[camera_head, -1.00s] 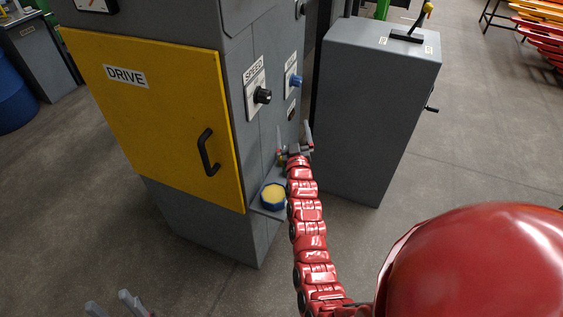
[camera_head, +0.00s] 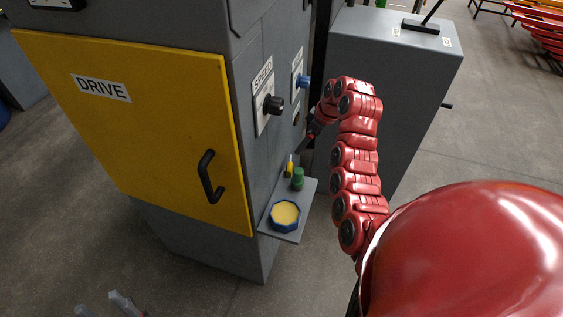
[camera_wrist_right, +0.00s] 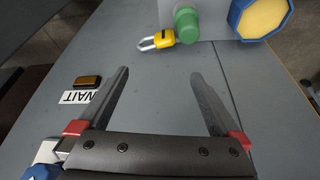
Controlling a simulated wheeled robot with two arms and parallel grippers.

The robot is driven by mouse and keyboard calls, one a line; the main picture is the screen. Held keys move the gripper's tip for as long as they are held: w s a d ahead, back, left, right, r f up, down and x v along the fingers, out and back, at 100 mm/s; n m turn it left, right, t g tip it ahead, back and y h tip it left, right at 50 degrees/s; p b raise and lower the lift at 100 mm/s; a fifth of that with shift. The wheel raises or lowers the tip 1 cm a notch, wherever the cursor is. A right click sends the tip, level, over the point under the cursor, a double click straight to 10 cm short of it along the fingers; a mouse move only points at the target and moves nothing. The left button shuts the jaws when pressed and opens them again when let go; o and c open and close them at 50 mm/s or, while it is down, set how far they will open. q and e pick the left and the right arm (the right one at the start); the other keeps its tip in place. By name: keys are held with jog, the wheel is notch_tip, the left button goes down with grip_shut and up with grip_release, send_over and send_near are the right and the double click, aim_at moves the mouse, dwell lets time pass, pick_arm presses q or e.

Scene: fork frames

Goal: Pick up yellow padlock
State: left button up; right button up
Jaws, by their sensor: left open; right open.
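The yellow padlock (camera_head: 289,168) sits on a small grey shelf on the side of the DRIVE cabinet, at the shelf's back end. In the right wrist view the padlock (camera_wrist_right: 164,39) shows a yellow body and a silver shackle pointing left. My right gripper (camera_wrist_right: 160,73) is open and empty, with the padlock beyond its fingertips, apart from them. In the head view my bent red right arm mostly hides that gripper. My left gripper (camera_head: 99,303) is open at the bottom left edge, far from the shelf.
A green cylinder (camera_head: 298,179) stands right beside the padlock. Speed knob (camera_head: 274,105) and blue knob (camera_head: 303,81) stick out above. A grey cabinet (camera_head: 405,75) stands behind.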

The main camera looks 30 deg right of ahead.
jog(key=b, duration=0.5)
send_near(290, 165)
jog(key=x, duration=0.3)
jog(key=p+x, duration=0.1)
jog(key=x, duration=0.1)
jog(key=shift+w+f, duration=0.15)
jog(key=shift+w, duration=0.2)
jog(key=x, duration=0.3)
jog(key=shift+s+a+f+p, duration=0.1)
jog(key=shift+s+f+p, duration=0.2)
jog(key=shift+s, duration=0.05)
jog(key=shift+x, duration=0.9)
jog(key=shift+w, duration=0.15)
grip_shut()
